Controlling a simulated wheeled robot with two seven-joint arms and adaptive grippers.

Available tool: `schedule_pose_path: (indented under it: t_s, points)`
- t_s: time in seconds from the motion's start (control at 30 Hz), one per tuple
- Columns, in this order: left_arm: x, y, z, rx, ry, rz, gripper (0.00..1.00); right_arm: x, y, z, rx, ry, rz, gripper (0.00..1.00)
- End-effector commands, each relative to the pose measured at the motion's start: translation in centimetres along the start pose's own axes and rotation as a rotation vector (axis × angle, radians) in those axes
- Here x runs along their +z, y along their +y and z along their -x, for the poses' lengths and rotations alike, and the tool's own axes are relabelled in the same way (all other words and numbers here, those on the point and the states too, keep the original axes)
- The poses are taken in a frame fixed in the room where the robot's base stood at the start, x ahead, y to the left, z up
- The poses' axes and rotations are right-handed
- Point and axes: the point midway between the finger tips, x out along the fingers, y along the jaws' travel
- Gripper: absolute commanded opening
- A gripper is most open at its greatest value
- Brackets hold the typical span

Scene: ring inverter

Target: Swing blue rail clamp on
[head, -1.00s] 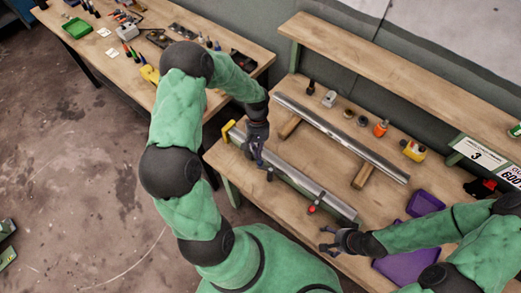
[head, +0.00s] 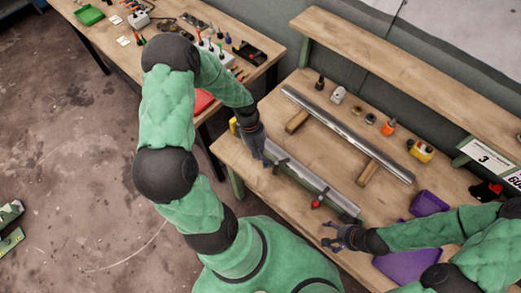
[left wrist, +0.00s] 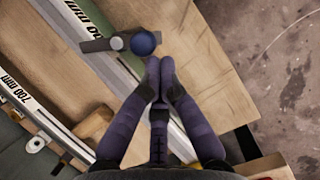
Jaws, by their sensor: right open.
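The blue rail clamp shows in the left wrist view as a blue ball knob (left wrist: 143,42) on a short grey lever lying across the near rail. In the head view its dark lever (head: 281,162) sits on the near rail (head: 303,177), with the knob mostly hidden. My left gripper (left wrist: 160,62) has its fingertips together, with nothing seen between them, right beside the blue knob; contact is unclear. It is over the rail's left part in the head view (head: 265,158). A red-knobbed clamp (head: 316,204) sits further right. My right gripper (head: 333,238) is open and empty near the bench's front edge.
A long steel bar (head: 345,133) lies behind on wooden blocks. A yellow end piece (head: 234,126) is at the rail's left end. Purple trays (head: 428,203) are at the right.

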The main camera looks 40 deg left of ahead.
Motion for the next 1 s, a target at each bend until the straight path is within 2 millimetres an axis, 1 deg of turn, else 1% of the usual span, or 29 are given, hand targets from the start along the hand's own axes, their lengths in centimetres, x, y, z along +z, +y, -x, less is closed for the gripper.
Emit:
schedule_pose_path:
  t_s: [0.2,0.5,1.0]
  points:
    - [0.7,-0.7,-0.2,0.045,-0.001,0.122,0.00,0.0,-0.1,0.4,0.000,0.000,0.000,0.79]
    - [1.4,-1.2,-0.5,0.096,-0.001,0.259,0.00,0.0,-0.3,0.9,0.000,0.000,0.000,0.79]
    - [2.1,-1.5,-0.8,0.144,0.001,0.382,0.00,0.1,-0.5,1.3,0.000,0.000,0.000,0.79]
